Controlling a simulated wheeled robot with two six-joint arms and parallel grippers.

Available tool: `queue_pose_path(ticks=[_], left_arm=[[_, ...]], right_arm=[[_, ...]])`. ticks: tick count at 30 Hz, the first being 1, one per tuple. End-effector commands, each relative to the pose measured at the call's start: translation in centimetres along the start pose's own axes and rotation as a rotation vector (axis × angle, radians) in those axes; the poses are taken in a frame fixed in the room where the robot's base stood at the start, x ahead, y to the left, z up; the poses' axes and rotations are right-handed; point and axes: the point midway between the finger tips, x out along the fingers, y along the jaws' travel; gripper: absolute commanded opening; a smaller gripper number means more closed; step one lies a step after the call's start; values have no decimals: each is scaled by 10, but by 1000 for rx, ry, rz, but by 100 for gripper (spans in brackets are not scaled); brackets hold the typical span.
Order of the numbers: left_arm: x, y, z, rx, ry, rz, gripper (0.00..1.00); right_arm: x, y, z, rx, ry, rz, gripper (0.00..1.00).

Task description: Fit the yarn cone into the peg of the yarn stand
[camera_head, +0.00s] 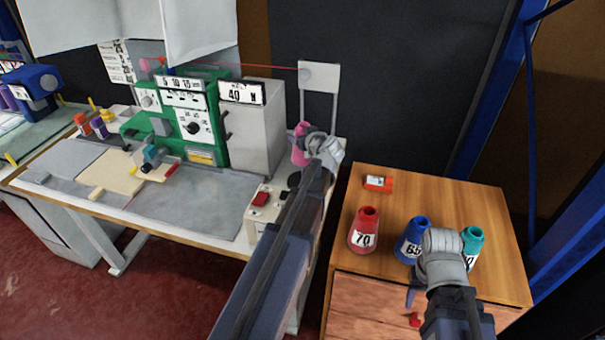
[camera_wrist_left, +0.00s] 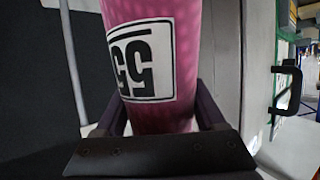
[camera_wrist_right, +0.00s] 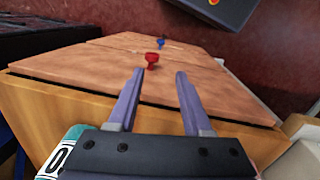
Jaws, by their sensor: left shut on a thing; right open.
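A pink yarn cone (camera_head: 298,150) marked 55 is in my left gripper (camera_head: 305,148), at the right end of the machine table. In the left wrist view the pink cone (camera_wrist_left: 185,50) fills the middle, between the two fingers. The yarn stand (camera_head: 320,78) shows as a pale upper plate on thin uprights behind the cone. Its peg is hidden, so I cannot tell whether the cone is on it. My right gripper (camera_wrist_right: 155,90) is open and empty, in front of the wooden cabinet; its fingers are mostly hidden in the head view.
A wooden cabinet (camera_head: 400,185) at right carries a red cone (camera_head: 364,232) marked 70, a blue cone (camera_head: 410,243), a teal cone (camera_head: 473,240) and a small orange box (camera_head: 378,184). A grey box (camera_head: 258,125) and green machine (camera_head: 175,115) stand left of the stand.

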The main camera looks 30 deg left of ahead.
Motion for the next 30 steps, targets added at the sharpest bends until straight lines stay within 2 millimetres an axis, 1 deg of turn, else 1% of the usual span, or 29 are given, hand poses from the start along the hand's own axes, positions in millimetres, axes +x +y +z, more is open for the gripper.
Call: queue_pose_path(ticks=[1,10,13,17,20,27,30], left_arm=[[4,0,8,0,1,0,0],[21,0,50,0,1,0,0],[23,0,55,1,1,0,0],[22,0,54,1,1,0,0],[24,0,57,0,1,0,0],[35,0,84,0,1,0,0],[38,0,90,0,1,0,0]], right_arm=[[9,-1,0,0,0,0,50],[54,-5,-3,-1,0,0,50],[60,-6,-4,-1,0,0,50],[58,-6,-3,-1,0,0,50],[62,-6,-4,-1,0,0,50],[90,-9,-5,-1,0,0,50],[97,-9,-6,-1,0,0,50]])
